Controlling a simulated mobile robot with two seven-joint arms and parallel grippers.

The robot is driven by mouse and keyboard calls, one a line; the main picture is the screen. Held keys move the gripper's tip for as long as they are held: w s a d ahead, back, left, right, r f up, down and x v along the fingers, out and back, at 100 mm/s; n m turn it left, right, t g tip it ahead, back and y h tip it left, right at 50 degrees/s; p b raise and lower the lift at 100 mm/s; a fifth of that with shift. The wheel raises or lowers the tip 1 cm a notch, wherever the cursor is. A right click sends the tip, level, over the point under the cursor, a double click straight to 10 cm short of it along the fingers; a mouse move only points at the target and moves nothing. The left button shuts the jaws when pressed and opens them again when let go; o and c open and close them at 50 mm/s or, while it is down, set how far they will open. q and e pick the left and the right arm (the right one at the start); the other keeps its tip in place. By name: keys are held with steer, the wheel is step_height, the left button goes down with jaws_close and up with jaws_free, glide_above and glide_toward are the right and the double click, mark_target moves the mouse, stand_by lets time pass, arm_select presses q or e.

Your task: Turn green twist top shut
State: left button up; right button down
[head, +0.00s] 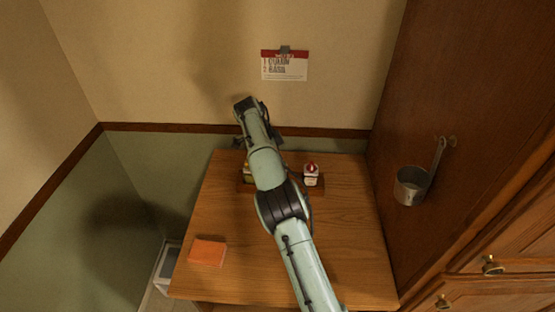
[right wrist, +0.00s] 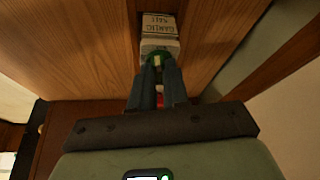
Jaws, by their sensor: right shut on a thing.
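In the right wrist view a pale jar (right wrist: 160,27) carries a label that reads "GARLIC SALT", upside down in the picture. Its green twist top (right wrist: 158,55) sits between the fingertips of my right gripper (right wrist: 159,64), which is shut on it. In the head view my right arm crosses the table, and its forearm hides the gripper and most of the jar area. My left gripper is in neither view.
A white bottle with a red top (head: 311,176) stands just right of my arm. An orange block (head: 208,252) lies at the table's (head: 345,250) front left. A metal cup (head: 411,186) hangs on the right cabinet. A card (head: 285,68) hangs on the back wall.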

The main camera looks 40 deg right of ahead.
steer(key=shift+m+y, duration=0.3)
steer(key=shift+m, duration=0.5)
steer(key=c, duration=1.1)
jaws_free()
steer(key=shift+g, duration=0.3)
